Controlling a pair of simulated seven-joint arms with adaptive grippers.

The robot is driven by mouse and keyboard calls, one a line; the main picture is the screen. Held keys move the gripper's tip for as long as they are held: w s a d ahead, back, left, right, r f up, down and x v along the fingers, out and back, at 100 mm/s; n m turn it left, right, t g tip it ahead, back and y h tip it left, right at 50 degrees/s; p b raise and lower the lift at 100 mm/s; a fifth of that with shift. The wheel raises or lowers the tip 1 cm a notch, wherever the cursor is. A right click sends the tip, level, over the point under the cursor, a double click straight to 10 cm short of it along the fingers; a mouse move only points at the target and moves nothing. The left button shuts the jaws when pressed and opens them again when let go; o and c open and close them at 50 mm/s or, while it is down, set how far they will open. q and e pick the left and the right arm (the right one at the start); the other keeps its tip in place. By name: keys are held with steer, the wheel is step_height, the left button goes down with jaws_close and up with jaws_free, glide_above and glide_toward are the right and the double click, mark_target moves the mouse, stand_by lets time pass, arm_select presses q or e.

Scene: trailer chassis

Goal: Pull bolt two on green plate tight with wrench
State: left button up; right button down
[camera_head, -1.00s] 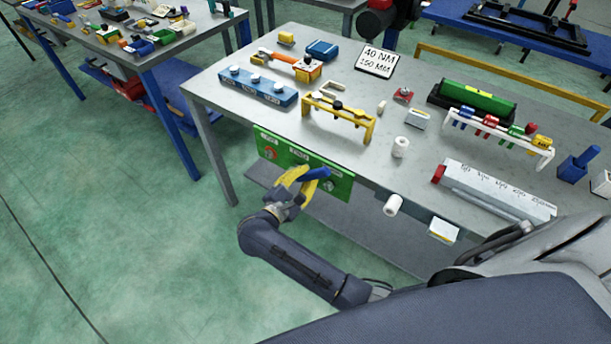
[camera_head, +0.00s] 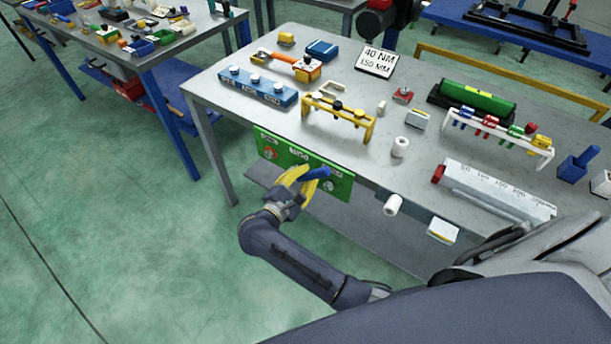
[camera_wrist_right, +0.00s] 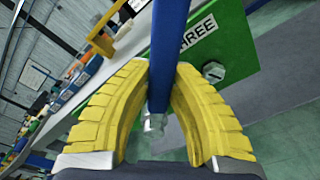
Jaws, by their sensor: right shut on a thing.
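The green plate (camera_head: 335,187) hangs upright at the front edge of the workbench, with labels along its top and bolts on its face. My right gripper (camera_head: 302,181) has yellow fingers and is in front of the plate's middle. It is shut on the blue handle of the wrench (camera_head: 318,173). In the right wrist view the wrench (camera_wrist_right: 168,45) runs up between the yellow fingers (camera_wrist_right: 160,85). A bolt (camera_wrist_right: 213,72) stands beside the label THREE, right of the handle. Bolt two and the wrench's jaw are hidden or unclear behind the fingers. My left gripper is not in view.
On the workbench (camera_head: 225,95) are a blue block (camera_head: 258,88), a yellow rack (camera_head: 338,115), a sign reading 40 NM, 150 MM (camera_head: 376,61) and a white rack (camera_head: 500,130). A white cylinder (camera_head: 393,205) is at the front edge, right of the plate. Floor left of my arm is clear.

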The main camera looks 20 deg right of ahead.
steer(key=shift+w+d, duration=0.4)
steer(key=shift+d, duration=0.15)
stand_by(0.7)
steer(key=c, duration=1.9)
jaws_free()
jaws_close()
